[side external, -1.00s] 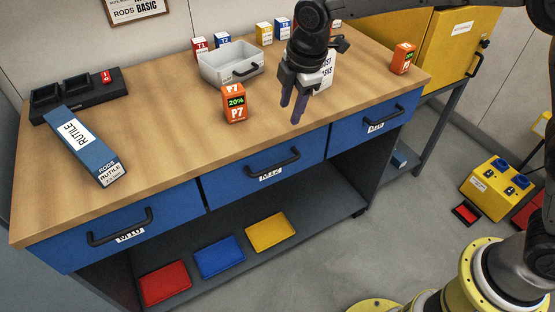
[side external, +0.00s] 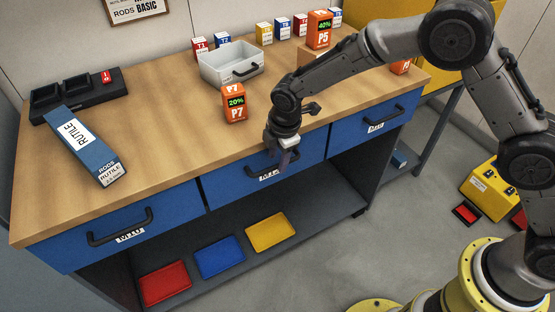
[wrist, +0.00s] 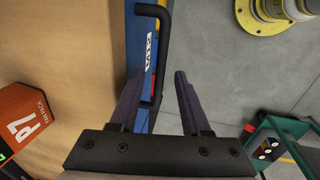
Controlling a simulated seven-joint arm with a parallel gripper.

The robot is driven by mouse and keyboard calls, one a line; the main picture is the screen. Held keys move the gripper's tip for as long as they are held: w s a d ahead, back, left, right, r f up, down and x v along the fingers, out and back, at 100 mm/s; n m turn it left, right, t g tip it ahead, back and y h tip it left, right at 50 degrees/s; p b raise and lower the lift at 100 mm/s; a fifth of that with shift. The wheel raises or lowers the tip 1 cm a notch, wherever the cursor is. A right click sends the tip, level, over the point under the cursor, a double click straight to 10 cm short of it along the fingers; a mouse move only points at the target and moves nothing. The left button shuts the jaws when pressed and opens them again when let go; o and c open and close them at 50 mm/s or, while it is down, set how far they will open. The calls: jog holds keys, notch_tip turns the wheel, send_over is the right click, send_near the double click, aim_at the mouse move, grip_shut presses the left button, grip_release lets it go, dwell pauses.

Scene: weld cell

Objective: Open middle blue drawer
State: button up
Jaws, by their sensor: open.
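The middle blue drawer (side external: 228,188) is shut in the front of the wooden workbench, with a black bar handle (side external: 255,171) and a white label partly covered by my gripper. My gripper (side external: 284,165) is at the right part of this handle, pointing down. In the wrist view my gripper (wrist: 155,85) is open, and the black handle (wrist: 163,50) reaches in between its two fingers. I cannot tell whether either finger touches the handle. The drawer's blue front and label (wrist: 150,50) also show there.
Closed blue drawers lie to the left (side external: 75,245) and right (side external: 350,133). Colored trays lie on the lower shelf. The floor in front is clear.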

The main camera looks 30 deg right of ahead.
jog(key=shift+w+f, duration=0.15)
jog(key=shift+f, duration=0.6)
jog(key=shift+c, duration=0.4)
grip_shut()
dwell(0.6)
